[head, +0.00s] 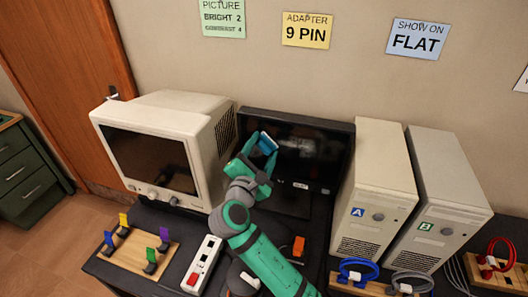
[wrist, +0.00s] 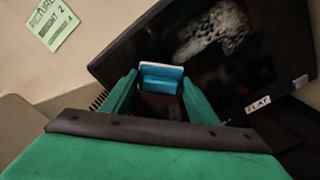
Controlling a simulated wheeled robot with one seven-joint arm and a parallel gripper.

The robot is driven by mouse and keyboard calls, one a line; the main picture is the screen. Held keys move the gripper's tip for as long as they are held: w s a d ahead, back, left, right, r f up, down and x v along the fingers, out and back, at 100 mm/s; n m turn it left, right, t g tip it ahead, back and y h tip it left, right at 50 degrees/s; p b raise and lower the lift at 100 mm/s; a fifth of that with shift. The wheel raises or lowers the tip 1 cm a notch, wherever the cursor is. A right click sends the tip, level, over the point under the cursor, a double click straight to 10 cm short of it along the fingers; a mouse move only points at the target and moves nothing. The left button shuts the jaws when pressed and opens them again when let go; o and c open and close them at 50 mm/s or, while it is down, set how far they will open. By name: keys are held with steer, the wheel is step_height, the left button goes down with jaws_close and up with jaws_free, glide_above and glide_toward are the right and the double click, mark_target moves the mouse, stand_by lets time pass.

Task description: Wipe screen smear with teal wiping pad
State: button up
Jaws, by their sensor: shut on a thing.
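The flat screen (head: 325,160) stands at the back of the table, between the CRT monitor and the towers. A pale whitish smear (head: 303,146) shows on its upper middle; in the wrist view the smear (wrist: 212,32) lies up and right of the pad. My gripper (head: 256,158) is shut on the teal wiping pad (head: 267,143), in front of the screen's left part. In the wrist view the pad (wrist: 160,80) sits between the green fingers, its white edge facing the screen. I cannot tell whether the pad touches the screen.
A beige CRT monitor (head: 205,125) stands close left of my gripper. Tower A (head: 375,185) and tower B (head: 440,200) stand to the right. A white power strip (head: 203,265), a wooden board with coloured clips (head: 133,250) and an orange block (head: 298,246) lie in front.

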mark_target(317, 149)
steer(key=shift+r, duration=0.4)
steer(key=shift+s+d, duration=0.6)
steer(key=shift+d, duration=1.3)
steer(key=shift+s+d, duration=0.6)
steer(key=shift+d, duration=1.35)
steer(key=shift+s+d, duration=0.6)
steer(key=shift+d, duration=1.3)
steer(key=shift+s+d, duration=0.35)
steer(key=shift+d, duration=0.45)
steer(key=shift+s+d, duration=0.35)
steer(key=shift+d, duration=0.4)
steer(key=shift+a, duration=0.1)
steer(key=shift+v, duration=1)
steer(key=v, duration=0.4)
